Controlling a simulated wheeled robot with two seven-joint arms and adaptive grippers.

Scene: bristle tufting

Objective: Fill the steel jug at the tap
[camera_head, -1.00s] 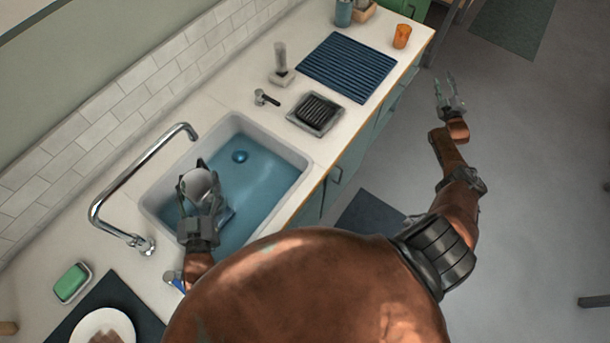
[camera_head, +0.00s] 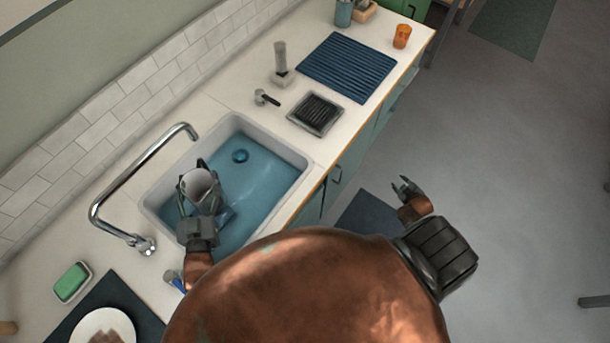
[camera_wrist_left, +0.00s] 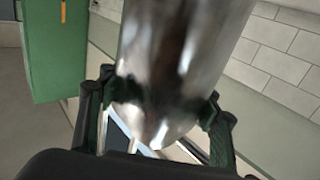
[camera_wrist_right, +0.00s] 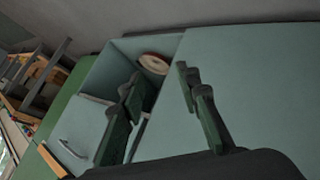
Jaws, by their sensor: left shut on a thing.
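The steel jug (camera_head: 201,184) is held over the sink basin (camera_head: 292,178), its open mouth facing up toward the head camera. My left gripper (camera_head: 198,182) is shut on the jug, with a finger on each side; the jug's shiny wall (camera_wrist_left: 180,70) fills the middle of the left wrist view. The chrome tap (camera_head: 145,178) arches over the sink's left side, and its spout end (camera_head: 192,132) is behind the jug, apart from it. The tap's base (camera_head: 146,246) stands on the counter near my left wrist. My right gripper (camera_head: 404,187) is open and empty over the floor, right of the counter.
A lever (camera_head: 265,98), a drain rack (camera_head: 316,113), a ribbed blue mat (camera_head: 346,67) and an orange cup (camera_head: 402,36) lie beyond the sink. A green sponge (camera_head: 72,281) and a plate (camera_head: 103,328) are at left. Cabinet fronts (camera_wrist_right: 240,60) face my right gripper.

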